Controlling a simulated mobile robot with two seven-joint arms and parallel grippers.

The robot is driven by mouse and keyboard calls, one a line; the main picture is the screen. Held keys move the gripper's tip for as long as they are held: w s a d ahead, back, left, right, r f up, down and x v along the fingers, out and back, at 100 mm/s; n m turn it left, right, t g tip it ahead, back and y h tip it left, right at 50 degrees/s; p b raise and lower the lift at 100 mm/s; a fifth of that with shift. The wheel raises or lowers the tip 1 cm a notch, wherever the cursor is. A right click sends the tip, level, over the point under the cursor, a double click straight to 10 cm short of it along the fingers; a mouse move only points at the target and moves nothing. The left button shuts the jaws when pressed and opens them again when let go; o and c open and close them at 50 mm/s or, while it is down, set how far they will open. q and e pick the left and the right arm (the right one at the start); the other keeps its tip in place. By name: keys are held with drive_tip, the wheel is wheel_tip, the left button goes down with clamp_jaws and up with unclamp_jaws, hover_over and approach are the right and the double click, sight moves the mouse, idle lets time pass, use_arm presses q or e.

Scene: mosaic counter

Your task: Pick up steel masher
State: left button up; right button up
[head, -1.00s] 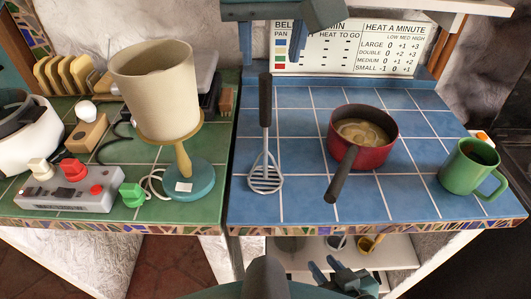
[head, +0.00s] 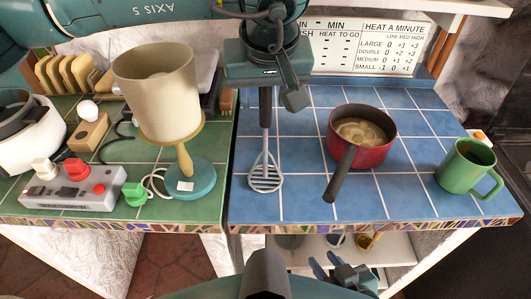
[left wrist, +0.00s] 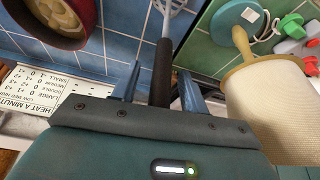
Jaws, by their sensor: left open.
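The steel masher (head: 265,176) lies on the blue tiles, its wire head toward the front and its dark handle toward the back. My left gripper (head: 275,98) is over the handle's far end and hides part of it in the head view. In the left wrist view, the masher's dark handle (left wrist: 161,65) runs between the two blue fingers of my left gripper (left wrist: 160,85). These fingers are open, with a gap on both sides of the handle. My right gripper (head: 340,270) is low in front of the counter, away from the masher; its jaw state is unclear.
A red pan (head: 375,150) with its handle toward the front stands right of the masher. A green mug (head: 465,168) is farther right. On the green tiles at left are a beige lamp (head: 157,95) and a control box (head: 75,188). A sign (head: 370,48) stands behind.

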use_arm(q)
drive_tip(key=shift+c, duration=0.3)
clamp_jaws()
wheel_tip(320, 180, up, 10)
drive_tip(key=shift+r, duration=0.1)
idle(0.5)
